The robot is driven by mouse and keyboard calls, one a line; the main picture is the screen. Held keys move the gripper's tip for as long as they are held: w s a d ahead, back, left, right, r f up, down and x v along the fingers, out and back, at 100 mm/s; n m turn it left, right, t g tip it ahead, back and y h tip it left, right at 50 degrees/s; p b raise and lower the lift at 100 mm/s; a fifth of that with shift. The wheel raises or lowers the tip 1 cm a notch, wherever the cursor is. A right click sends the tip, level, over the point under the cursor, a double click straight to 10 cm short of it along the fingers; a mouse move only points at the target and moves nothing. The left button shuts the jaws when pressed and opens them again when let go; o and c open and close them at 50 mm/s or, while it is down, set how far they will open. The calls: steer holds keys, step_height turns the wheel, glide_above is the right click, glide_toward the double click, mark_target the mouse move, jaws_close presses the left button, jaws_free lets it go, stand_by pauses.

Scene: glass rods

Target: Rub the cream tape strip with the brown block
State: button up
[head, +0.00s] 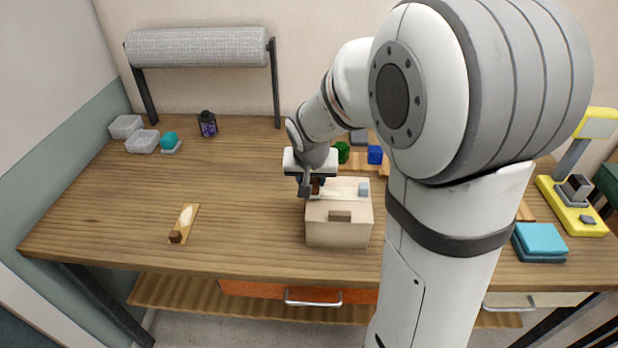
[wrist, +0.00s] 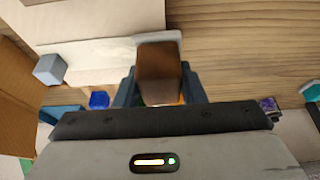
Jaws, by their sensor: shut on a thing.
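My gripper (head: 314,187) is shut on the brown block (head: 315,187), over the left part of the top of a pale wooden box (head: 321,228). In the wrist view the brown block (wrist: 160,72) stands between the two dark fingers of my gripper (wrist: 160,90). A pale band on the box top, which looks like the cream tape strip (wrist: 112,60), runs up to the block; it also shows in the head view (head: 344,193). The block hides part of it. I cannot tell whether the block touches the strip.
A grey cube (head: 364,188) sits on the box top, right of the block. A small board (head: 192,212) with a cream oval and a brown piece lies at the left. Green (head: 342,152) and blue (head: 375,155) objects stand behind the box.

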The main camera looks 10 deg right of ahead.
steer(key=shift+s+d+r, duration=0.1)
steer(key=shift+s+d, duration=0.15)
steer(key=shift+d, duration=0.45)
steer(key=shift+s+d, duration=0.2)
steer(key=shift+d, duration=0.5)
steer(key=shift+s+d+f, duration=0.1)
steer(key=shift+s+d, duration=0.2)
steer(key=shift+d, duration=0.45)
steer(key=shift+s+d+f, duration=0.1)
steer(key=shift+s+d, duration=0.15)
steer(key=shift+d, duration=0.45)
steer(key=shift+s+d+r, duration=0.1)
steer(key=shift+s+d, duration=0.1)
steer(key=shift+d, duration=0.5)
steer(key=shift+s+d, duration=0.2)
steer(key=shift+d, duration=0.5)
steer(key=shift+a, duration=0.1)
steer(key=shift+w+a+b, duration=0.2)
steer(key=shift+w+a, duration=0.05)
steer(key=shift+a, duration=0.4)
steer(key=shift+w+a+b, duration=0.2)
steer(key=shift+w+a, duration=0.05)
steer(key=shift+a, duration=0.4)
steer(key=shift+w+a+b, duration=0.2)
steer(key=shift+a+b, duration=0.25)
steer(key=shift+a, duration=0.3)
steer(key=shift+w+a+b, duration=0.2)
steer(key=shift+a+b, duration=0.2)
steer(key=shift+a, duration=0.35)
steer(key=shift+a, duration=0.1)
